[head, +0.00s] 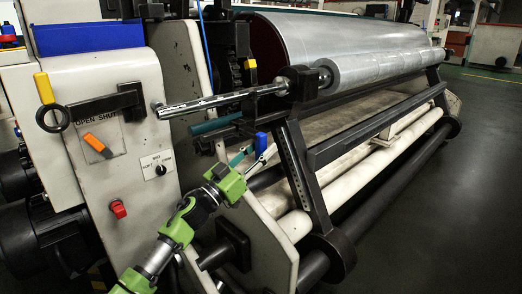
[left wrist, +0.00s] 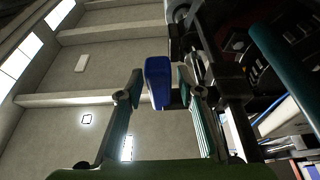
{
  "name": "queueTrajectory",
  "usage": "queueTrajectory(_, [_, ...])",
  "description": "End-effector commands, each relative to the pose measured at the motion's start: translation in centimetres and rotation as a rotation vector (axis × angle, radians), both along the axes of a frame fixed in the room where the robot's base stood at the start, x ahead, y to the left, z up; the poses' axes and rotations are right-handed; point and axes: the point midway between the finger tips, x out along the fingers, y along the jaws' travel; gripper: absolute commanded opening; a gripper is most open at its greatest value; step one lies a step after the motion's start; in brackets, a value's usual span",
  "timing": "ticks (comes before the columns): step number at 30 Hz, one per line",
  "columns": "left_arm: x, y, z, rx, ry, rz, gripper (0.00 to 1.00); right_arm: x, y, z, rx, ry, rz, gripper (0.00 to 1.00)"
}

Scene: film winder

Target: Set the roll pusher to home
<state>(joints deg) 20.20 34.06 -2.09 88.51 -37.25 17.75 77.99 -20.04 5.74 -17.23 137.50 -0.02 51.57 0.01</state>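A blue handle (head: 261,141) stands upright below the end of the film roll (head: 365,52). No label marks which part is the roll pusher. My left gripper (head: 257,156) is just below the blue handle, pointing up at it. In the left wrist view, the blue handle (left wrist: 157,80) shows between the two fingertips of my left gripper (left wrist: 160,88). The fingers are apart, with a gap on each side of the handle, and do not look closed on it. My right gripper is not in view.
The side panel carries a yellow-topped lever (head: 44,88), an orange switch (head: 94,142), a black knob (head: 160,170) and a red button (head: 118,209). A metal shaft (head: 210,103) and a dark frame arm (head: 305,175) lie close to my gripper. The floor at right is clear.

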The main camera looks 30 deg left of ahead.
Motion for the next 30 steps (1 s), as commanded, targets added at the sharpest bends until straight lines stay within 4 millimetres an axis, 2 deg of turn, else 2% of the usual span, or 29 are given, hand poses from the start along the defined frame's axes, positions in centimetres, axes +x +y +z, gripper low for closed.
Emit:
queueTrajectory(1, [0.0, 0.0, 0.0, 0.0, 0.0, 0.0, 0.18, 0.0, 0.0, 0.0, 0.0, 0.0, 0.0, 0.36])
queueTrajectory(3, [0.0, 0.0, 0.0, 0.0, 0.0, 0.0, 0.0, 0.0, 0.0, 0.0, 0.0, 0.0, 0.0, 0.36])
queueTrajectory(8, [0.0, 0.0, 0.0, -0.001, 0.0, 0.0, 0.0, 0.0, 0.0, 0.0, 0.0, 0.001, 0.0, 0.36])
queueTrajectory(11, [0.7, -0.2, 0.1, -0.003, 0.0, 0.0, 0.0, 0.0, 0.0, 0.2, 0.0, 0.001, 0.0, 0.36])
queueTrajectory(17, [4.6, -1.5, 0.2, -0.006, -0.001, 0.002, 0.0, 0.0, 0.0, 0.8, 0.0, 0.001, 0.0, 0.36])
queueTrajectory(24, [9.4, -3.1, -0.2, -0.006, 0.0, 0.002, 0.0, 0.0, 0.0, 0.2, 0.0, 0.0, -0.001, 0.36])
queueTrajectory(30, [11.8, -4.0, -0.1, -0.003, 0.001, 0.002, 0.0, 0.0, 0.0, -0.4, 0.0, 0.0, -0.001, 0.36])
